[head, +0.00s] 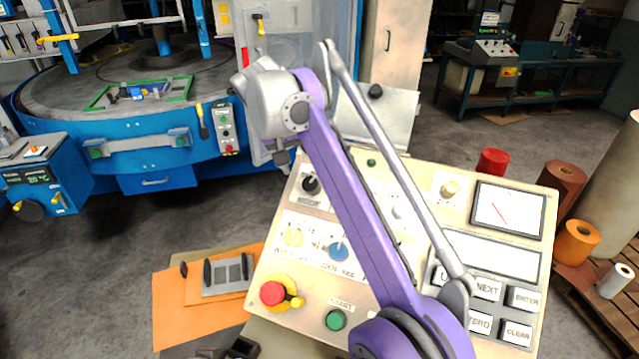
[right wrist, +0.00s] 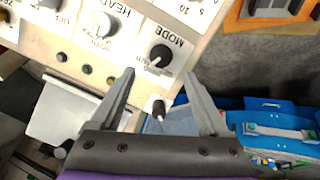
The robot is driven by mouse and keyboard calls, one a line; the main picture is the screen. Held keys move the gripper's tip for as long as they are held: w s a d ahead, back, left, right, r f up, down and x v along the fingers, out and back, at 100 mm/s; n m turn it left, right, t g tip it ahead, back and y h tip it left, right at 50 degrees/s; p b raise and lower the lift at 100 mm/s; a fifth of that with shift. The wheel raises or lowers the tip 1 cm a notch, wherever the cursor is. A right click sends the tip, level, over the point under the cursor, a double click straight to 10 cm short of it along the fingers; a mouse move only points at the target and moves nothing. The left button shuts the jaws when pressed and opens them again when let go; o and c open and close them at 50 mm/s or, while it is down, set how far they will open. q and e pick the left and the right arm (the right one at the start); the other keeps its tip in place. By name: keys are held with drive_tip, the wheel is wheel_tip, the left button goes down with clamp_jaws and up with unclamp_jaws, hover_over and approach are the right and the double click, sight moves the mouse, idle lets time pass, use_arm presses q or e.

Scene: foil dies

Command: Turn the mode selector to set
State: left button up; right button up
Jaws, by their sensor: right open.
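The mode selector is a black knob (right wrist: 160,56) with a pale pointer mark, beside the upside-down word MODE in the right wrist view. In the head view the black knob (head: 310,184) sits at the upper left of the cream control panel (head: 385,170). Its position labels are too small to read. My right gripper (right wrist: 161,88) is open, its two fingers spread, with nothing gripped. The knob lies beyond the fingertips, between their lines and apart from them. In the head view the right gripper (head: 284,154) is mostly hidden behind its wrist. My left gripper is not seen.
A grey box (right wrist: 72,115) stands just beyond the panel edge. A blue round-table machine (head: 150,120) stands behind to the left.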

drive_tip(key=b+x, duration=0.1)
drive_tip(key=x, duration=0.6)
drive_tip(key=shift+f, duration=0.35)
drive_tip(key=shift+w+d+f+b, duration=0.1)
drive_tip(key=shift+w+f+b, duration=0.15)
drive_tip(key=shift+f, duration=0.2)
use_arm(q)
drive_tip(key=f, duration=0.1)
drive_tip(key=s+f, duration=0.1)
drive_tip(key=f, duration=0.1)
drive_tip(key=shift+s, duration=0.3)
use_arm(e)
clamp_jaws()
